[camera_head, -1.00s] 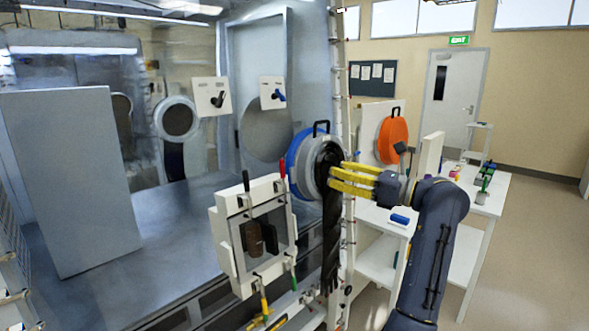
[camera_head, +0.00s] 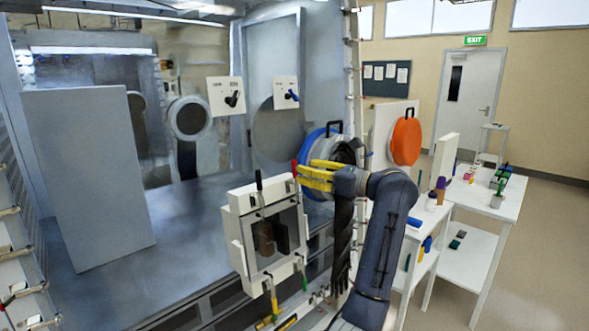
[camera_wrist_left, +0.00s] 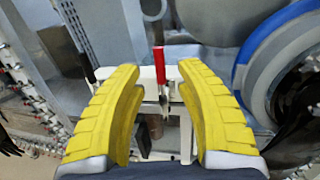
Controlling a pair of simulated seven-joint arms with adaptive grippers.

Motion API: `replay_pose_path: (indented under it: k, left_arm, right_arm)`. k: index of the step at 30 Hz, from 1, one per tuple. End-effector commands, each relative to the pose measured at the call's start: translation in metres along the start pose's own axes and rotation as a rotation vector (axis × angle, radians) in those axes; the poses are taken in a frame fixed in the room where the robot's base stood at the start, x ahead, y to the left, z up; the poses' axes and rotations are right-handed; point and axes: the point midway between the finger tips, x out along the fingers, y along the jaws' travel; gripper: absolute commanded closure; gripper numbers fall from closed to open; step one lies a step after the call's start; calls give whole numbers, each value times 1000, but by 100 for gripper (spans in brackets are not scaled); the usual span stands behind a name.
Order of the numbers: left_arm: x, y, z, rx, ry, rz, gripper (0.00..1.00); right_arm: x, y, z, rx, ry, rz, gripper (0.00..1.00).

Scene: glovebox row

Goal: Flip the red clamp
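The red clamp (camera_head: 294,167) shows as an upright red handle at the upper right corner of a white framed box (camera_head: 235,228). In the left wrist view the red clamp (camera_wrist_left: 158,64) stands between and ahead of two yellow fingers. My left gripper (camera_head: 302,177) is at the red handle in the head view, its fingertips partly covering it. In the left wrist view my left gripper (camera_wrist_left: 158,85) is open, with a clear gap on both sides of the handle. Whether a finger touches it I cannot tell. My right gripper is not in view.
A black handle (camera_head: 259,181) stands at the box's upper left corner; yellow (camera_head: 274,305) and green (camera_head: 304,281) handles hang below. A blue-rimmed round port (camera_head: 318,148) is close behind the gripper. White tables (camera_head: 487,203) with small items stand at the right.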

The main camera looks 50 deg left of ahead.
Motion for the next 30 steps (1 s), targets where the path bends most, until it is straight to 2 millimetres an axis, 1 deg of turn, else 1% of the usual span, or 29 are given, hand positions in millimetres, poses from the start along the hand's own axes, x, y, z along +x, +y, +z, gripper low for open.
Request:
replay_pose_path:
  k: [1,3,10,16,26,30]
  left_arm:
    - [9,1,1,0,-3,4,65]
    - [18,1,1,-1,-2,2,65]
    - [39,0,1,-1,-2,1,65]
    - [46,0,0,-1,-1,0,65]
    - [47,0,0,-1,-1,0,64]
    - [47,0,0,-1,-1,0,80]
  right_arm:
    - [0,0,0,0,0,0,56]
    - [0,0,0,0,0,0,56]
    - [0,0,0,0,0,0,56]
    - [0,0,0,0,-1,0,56]
    - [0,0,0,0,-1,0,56]
    - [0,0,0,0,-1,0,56]
